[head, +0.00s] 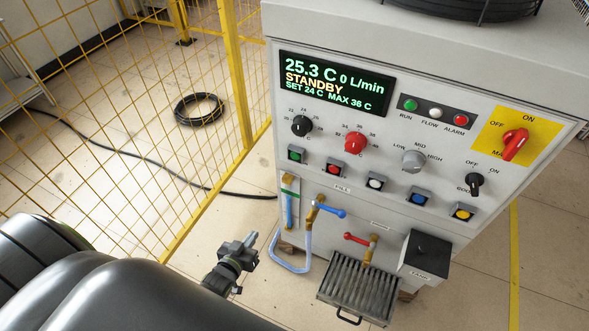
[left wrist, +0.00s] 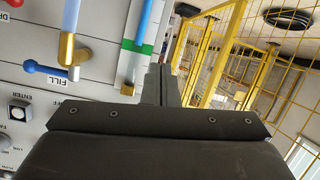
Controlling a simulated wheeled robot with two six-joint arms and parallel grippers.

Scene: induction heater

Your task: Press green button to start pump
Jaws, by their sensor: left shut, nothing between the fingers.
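The green button (head: 297,155) is a square push button at the left end of the button row on the light grey cabinet. My left gripper (head: 250,241) is shut and empty, in front of the cabinet's lower left side. It is apart from the green button, lower and to the left of it in the head view. The shut fingers (left wrist: 161,84) also show in the left wrist view, where I cannot make out the green button. The display (head: 335,84) reads STANDBY, 25.3 C and 0 L/min. My right gripper is not in view.
Red (head: 336,169), white (head: 375,181), blue (head: 418,197) and yellow (head: 463,211) buttons continue the row. Knobs sit above it. Below are a blue-handled valve (head: 328,208), a clear hose (head: 291,268) and a drain grate (head: 357,287). A yellow mesh fence (head: 150,110) stands at left.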

